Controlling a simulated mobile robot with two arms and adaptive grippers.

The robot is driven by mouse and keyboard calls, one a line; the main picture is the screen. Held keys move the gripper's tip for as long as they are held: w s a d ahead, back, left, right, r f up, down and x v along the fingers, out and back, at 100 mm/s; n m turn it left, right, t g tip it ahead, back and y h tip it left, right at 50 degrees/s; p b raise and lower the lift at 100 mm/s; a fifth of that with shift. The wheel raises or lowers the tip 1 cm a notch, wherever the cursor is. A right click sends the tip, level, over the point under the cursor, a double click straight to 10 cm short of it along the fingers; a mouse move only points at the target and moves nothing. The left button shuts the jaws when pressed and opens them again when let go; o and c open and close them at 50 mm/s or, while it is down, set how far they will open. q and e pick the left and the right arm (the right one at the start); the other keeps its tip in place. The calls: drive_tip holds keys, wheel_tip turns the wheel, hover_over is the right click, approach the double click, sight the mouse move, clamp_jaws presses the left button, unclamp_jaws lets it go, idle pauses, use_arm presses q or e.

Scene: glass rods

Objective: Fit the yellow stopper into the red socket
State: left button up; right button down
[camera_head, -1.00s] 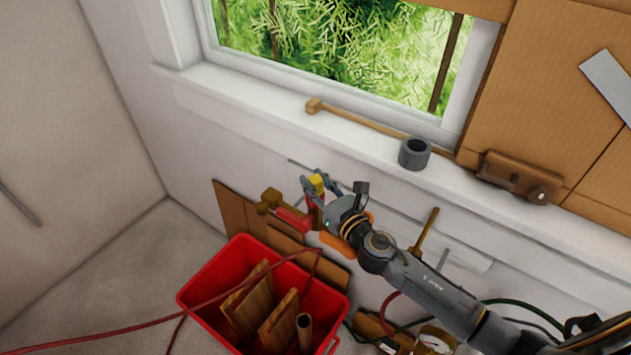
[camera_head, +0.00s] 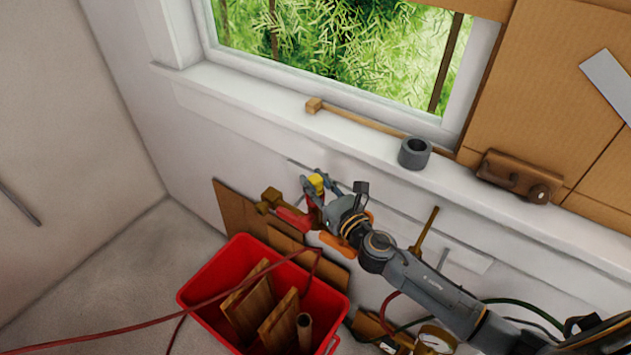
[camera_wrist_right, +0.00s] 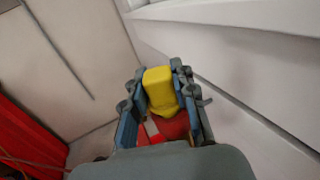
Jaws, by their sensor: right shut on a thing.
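The yellow stopper (camera_wrist_right: 160,90) is a rounded block standing between the fingers of my right gripper (camera_wrist_right: 162,108) in the right wrist view. The gripper is shut on it. In the head view the stopper (camera_head: 317,182) shows at the fingertips of the right gripper (camera_head: 320,187), low in front of the wall under the window. A red part (camera_wrist_right: 172,127), likely the red socket, is directly below the stopper and partly hidden by the fingers and palm. I cannot tell whether the stopper is inside it or only above it. My left gripper is not in view.
A red bin (camera_head: 205,290) with wooden pieces stands below the gripper. Brown boards (camera_head: 232,207) and a red-handled tool (camera_head: 291,217) are beside it. A grey ring (camera_head: 414,153) and a wooden mallet (camera_head: 350,115) lie on the window sill. Cables run across the lower area.

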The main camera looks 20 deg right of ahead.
drive_tip(key=shift+f+b, duration=0.5)
drive_tip(key=shift+f, duration=0.1)
idle(0.4)
drive_tip(key=c, duration=1.4)
unclamp_jaws()
drive_tip(key=shift+o, duration=0.2)
drive_tip(key=shift+s, duration=0.1)
drive_tip(key=shift+v, duration=2.65)
drive_tip(key=b, duration=0.2)
approach(319, 190)
drive_tip(key=shift+r, duration=0.15)
drive_tip(key=shift+a, duration=0.1)
